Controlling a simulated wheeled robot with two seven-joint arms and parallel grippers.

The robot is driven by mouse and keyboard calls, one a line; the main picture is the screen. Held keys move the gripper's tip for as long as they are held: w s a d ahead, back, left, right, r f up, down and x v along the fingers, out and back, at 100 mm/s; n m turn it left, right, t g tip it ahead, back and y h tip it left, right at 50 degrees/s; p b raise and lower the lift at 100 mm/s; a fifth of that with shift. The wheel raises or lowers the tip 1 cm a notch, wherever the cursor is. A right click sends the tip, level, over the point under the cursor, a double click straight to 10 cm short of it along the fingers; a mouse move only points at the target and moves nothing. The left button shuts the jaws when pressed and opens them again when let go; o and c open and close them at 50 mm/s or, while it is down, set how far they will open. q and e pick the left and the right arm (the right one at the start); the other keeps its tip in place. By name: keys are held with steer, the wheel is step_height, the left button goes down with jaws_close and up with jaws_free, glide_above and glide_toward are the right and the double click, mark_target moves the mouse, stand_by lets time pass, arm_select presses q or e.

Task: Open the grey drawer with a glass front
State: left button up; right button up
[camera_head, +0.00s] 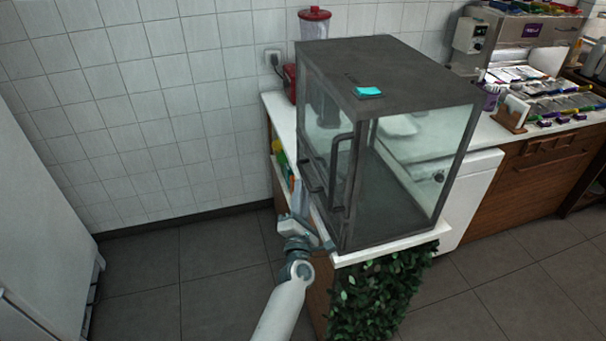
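A dark grey display case (385,65) with glass panels stands on the end of the white counter. Its left-hand face carries a tall dark vertical handle (335,175) and, lower on that face, a short dark bar. I cannot clearly make out the outline of a separate drawer there; the face looks closed. My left gripper (304,204) is beside the lower part of this face, close to the low bar. Whether it touches the bar, and whether its fingers are open or shut, cannot be told at this size. My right gripper is not in view.
A turquoise item (368,91) lies on top of the case. A red-lidded blender (314,22) stands behind it. Leafy greenery (375,300) covers the counter's near end. Several packets and a metal machine (525,40) are at the right. The floor to the left is clear.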

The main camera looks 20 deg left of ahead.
mark_target(303, 172)
arm_select(q)
steer(key=b+x, duration=0.1)
steer(key=x, duration=0.6)
steer(key=shift+s, duration=0.1)
jaws_close()
